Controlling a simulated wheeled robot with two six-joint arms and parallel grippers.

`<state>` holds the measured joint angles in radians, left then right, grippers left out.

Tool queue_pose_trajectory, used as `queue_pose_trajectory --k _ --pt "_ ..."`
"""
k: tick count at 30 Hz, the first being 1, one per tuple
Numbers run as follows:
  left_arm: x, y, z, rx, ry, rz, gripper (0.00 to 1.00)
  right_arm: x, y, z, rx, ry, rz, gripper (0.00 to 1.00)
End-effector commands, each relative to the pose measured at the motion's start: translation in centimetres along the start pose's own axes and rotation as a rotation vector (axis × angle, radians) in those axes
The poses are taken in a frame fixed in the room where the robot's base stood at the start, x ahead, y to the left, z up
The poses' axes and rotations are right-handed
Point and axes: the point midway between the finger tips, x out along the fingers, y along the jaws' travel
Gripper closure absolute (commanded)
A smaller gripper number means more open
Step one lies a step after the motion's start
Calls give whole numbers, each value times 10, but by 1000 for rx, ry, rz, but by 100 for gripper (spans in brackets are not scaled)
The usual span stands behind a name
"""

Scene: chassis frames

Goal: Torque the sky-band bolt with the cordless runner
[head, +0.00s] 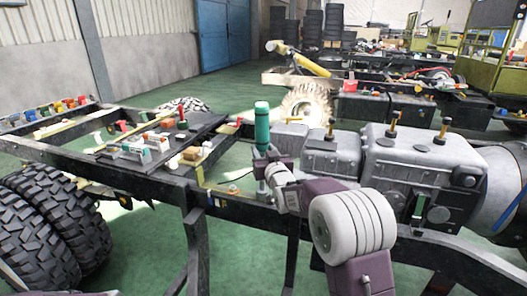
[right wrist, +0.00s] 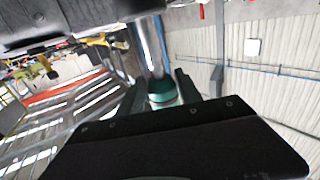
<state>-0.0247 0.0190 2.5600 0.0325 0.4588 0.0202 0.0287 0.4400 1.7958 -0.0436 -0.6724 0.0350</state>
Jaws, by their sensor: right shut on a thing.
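My right gripper (head: 266,168) is shut on an upright tool with a teal cylindrical body (head: 262,128), which I take to be the cordless runner. It stands over the near rail of the chassis frame, left of the grey gearbox. In the right wrist view the teal part of the runner (right wrist: 162,92) sits between the two dark fingers (right wrist: 160,96), with a grey shaft beyond it. Several bolts with amber heads, one of them here (head: 392,120), stand on the gearbox. I cannot make out a sky-coloured band on any bolt. My left gripper is not in view.
The dark chassis frame (head: 150,172) carries a tray of small coloured parts (head: 160,150) at left. Large tyres (head: 55,225) stand at lower left. The grey gearbox (head: 425,160) fills the right. Green floor (head: 130,255) is open below the frame.

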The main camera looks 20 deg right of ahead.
Motion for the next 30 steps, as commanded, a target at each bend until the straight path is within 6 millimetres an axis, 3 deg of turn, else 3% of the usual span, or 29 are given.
queue_pose_trajectory --k 1,10,23,30 --pt "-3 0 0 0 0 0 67 0 0 -9 0 13 0 100" --pt "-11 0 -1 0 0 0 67 0 0 -26 -1 19 0 100" --pt "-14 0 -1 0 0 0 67 0 0 -31 -1 22 0 100" --pt "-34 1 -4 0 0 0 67 1 0 -59 -1 24 0 100"
